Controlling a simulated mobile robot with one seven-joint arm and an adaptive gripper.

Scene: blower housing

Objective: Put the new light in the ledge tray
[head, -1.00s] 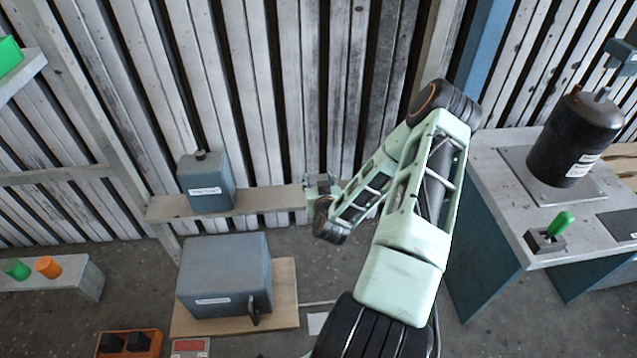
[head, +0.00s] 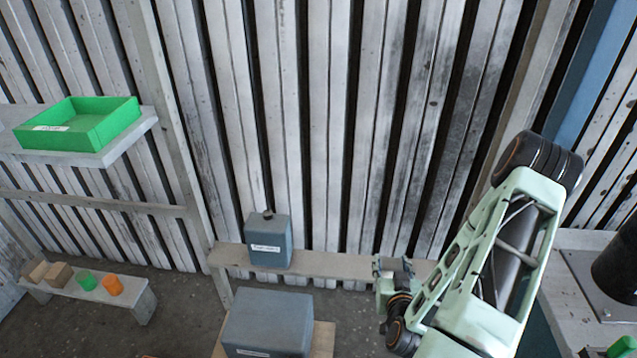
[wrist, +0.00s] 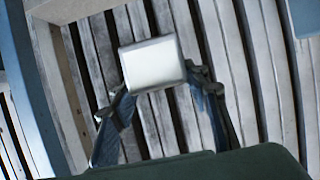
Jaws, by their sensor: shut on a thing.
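My gripper (head: 393,268) is at the end of the pale green arm, in front of the right part of a low shelf in the head view. In the wrist view its two fingers (wrist: 160,75) are shut on a pale, smooth block (wrist: 153,63) with rounded corners, held against the slatted wall. No label shows on it, so I cannot tell for sure that it is the new light. A green open tray (head: 130,121) with a white label on its front stands on a high ledge (head: 150,118) at the left. Its visible floor is bare.
A blue-grey box (head: 268,243) with a top knob stands on the low shelf (head: 340,266). A larger grey housing (head: 266,325) is below it. A small bench (head: 143,302) at lower left holds a green cylinder (head: 87,281), an orange cylinder (head: 112,285) and wooden blocks.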

